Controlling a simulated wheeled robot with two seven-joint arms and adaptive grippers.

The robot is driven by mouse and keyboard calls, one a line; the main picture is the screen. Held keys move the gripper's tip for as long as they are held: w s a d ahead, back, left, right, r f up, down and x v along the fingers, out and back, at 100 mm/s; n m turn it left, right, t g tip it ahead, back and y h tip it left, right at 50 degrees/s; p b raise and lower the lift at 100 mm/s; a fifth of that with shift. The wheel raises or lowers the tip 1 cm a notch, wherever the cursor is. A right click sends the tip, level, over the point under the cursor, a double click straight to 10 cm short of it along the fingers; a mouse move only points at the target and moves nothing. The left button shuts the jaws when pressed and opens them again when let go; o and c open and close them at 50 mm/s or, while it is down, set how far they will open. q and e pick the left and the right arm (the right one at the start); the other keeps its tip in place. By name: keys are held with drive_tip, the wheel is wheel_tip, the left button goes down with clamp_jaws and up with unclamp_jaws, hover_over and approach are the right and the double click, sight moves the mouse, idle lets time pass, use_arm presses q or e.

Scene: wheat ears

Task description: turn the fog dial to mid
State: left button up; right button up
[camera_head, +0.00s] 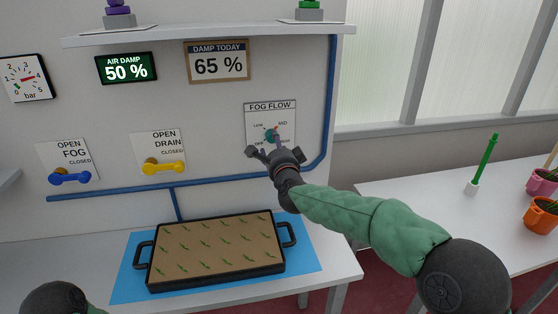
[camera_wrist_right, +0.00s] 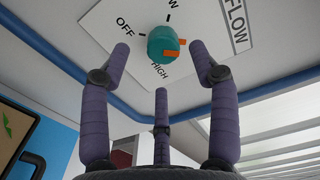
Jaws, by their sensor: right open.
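The fog dial is a teal knob with orange marks, on a white FOG FLOW sign (camera_head: 283,108). The knob (camera_wrist_right: 160,46) shows between my fingertips in the wrist view; in the head view the dial (camera_head: 270,135) is partly covered by my gripper. Its larger orange mark points right in the wrist view, away from OFF; the MID label is hidden there, so the exact setting is unclear. My right gripper (camera_head: 274,149) is open in front of the dial, its purple fingers (camera_wrist_right: 162,62) spread around it, apparently not touching. My left gripper is out of view.
A blue pipe (camera_head: 329,110) runs right of and below the sign. A yellow drain lever (camera_head: 163,168) and blue fog lever (camera_head: 70,178) are left. A seedling tray (camera_head: 213,250) stands on a blue mat (camera_head: 122,285) below. A shelf (camera_head: 200,33) is above.

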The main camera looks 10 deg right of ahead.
drive_tip(key=s, duration=0.8)
drive_tip(key=shift+a, duration=0.2)
drive_tip(key=shift+s+f, duration=0.1)
